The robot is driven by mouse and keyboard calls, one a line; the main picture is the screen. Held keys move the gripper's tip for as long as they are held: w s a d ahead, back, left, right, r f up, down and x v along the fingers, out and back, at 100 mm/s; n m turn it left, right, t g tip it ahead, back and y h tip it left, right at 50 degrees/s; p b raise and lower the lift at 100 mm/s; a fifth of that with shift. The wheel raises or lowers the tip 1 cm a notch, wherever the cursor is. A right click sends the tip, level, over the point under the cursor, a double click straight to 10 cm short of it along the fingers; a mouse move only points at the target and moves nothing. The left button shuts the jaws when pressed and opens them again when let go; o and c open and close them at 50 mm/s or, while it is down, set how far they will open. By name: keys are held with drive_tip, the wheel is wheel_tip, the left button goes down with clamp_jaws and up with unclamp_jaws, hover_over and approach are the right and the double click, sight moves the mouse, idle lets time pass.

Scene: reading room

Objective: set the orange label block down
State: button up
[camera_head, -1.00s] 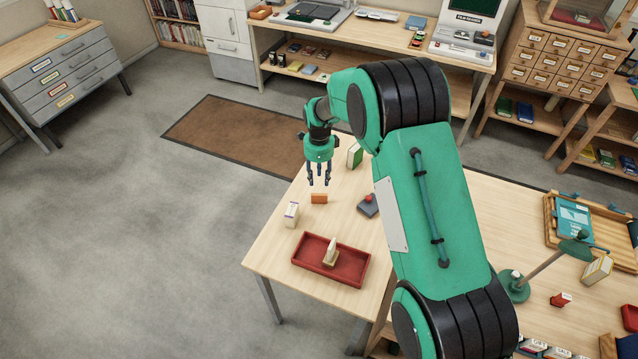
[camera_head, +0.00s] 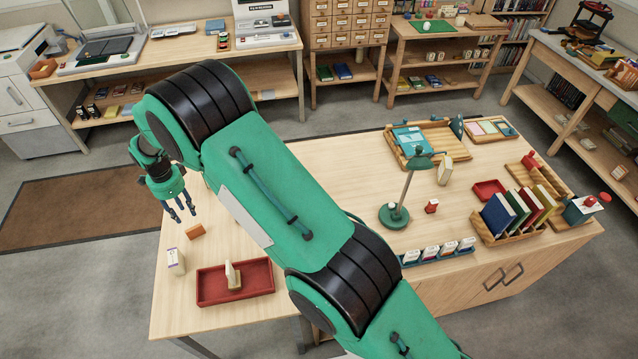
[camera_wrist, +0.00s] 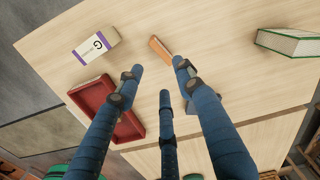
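The orange label block (camera_head: 195,231) lies on the pale wooden table (camera_head: 215,330), near its left edge. It also shows in the wrist view (camera_wrist: 159,48), just beyond my fingertips. My gripper (camera_head: 180,216) is above the table beside the block, pointing down. In the wrist view its three blue fingers (camera_wrist: 160,76) are spread, with nothing between them. The block looks apart from the fingers and rests on the tabletop.
A white box with a purple stripe (camera_head: 176,261) stands in front of the block. A red tray (camera_head: 207,292) holding an upright pale piece is to its right. A green-and-white book (camera_wrist: 290,42) shows in the wrist view. A desk lamp (camera_head: 395,214) stands further right.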

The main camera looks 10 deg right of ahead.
drive_tip(key=s+d+r+n+t, duration=0.1)
drive_tip(key=d+r+n, duration=0.1)
drive_tip(key=d+r, duration=1.15)
drive_tip(key=s+d+r+n+t, duration=0.1)
drive_tip(key=s+d+r+n, duration=0.15)
drive_tip(key=d+r, duration=1.05)
drive_tip(key=s+d+r+n+t+y, duration=0.1)
drive_tip(key=s+d+r+n, duration=0.2)
drive_tip(key=s+d+r, duration=0.75)
drive_tip(key=s+d+r+n+t, duration=0.1)
drive_tip(key=s+d+r+n, duration=0.1)
drive_tip(key=s+d, duration=0.6)
drive_tip(key=s+d+r+n+t+h, duration=0.1)
drive_tip(key=s+d+n, duration=0.3)
drive_tip(key=s, duration=1.1)
drive_tip(key=d+r, duration=0.1)
drive_tip(key=d, duration=0.2)
drive_tip(key=shift+s+d+t, duration=0.3)
drive_tip(key=shift+s+d, duration=0.1)
